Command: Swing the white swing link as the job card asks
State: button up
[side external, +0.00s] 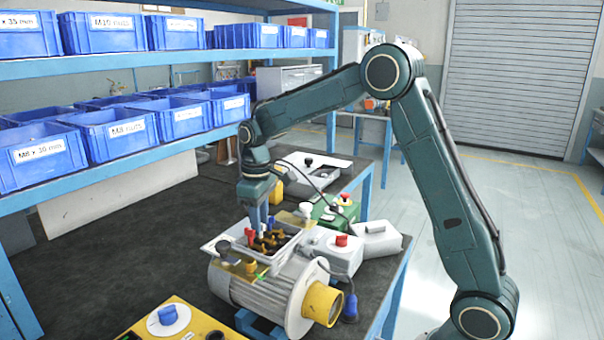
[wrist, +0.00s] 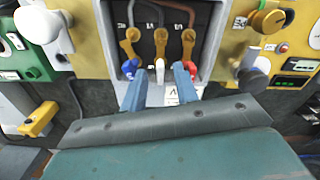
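The white swing link shows as a white tip (wrist: 159,68) below the middle brass piece in the wrist view. In the side view my gripper (side external: 259,226) points down into the open terminal box (side external: 288,253) on the grey motor (side external: 258,291). The white link is hard to make out there. No job card is readable.
A yellow panel with a blue knob (side external: 168,315) stands in front. A grey box with a red button (side external: 341,241) and a green box (side external: 333,211) stand close on the right. Shelves of blue bins (side external: 118,130) line the left. The dark bench top (side external: 120,240) is clear at left.

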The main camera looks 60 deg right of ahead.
jog(key=n, duration=0.7)
jog(key=shift+n, duration=0.4)
jog(key=n, duration=0.3)
jog(key=shift+n, duration=0.4)
jog(key=n, duration=0.3)
jog(key=shift+r+n, duration=0.1)
jog(key=shift+n, duration=0.3)
notch_tip(320, 180, up, 14)
jog(key=shift+s+a+r+m+t, duration=0.85)
jog(key=shift+s+m, duration=1.45)
jog(key=shift+s, duration=1.45)
jog(key=shift+s+a+r+m+t, duration=0.55)
jog(key=shift+s+a+m, duration=0.6)
jog(key=shift+s+m, duration=1.85)
jog(key=s+a+f+m+t, duration=0.1)
jog(key=s+f+m, duration=0.1)
jog(key=s, duration=0.5)
jog(key=s+f+m+t, duration=0.1)
jog(key=s+f+m, duration=0.2)
jog(key=s, duration=0.3)
jog(key=shift+s+a+f+m, duration=0.3)
jog(key=shift+s+a+m, duration=0.1)
jog(key=shift+m, duration=0.3)
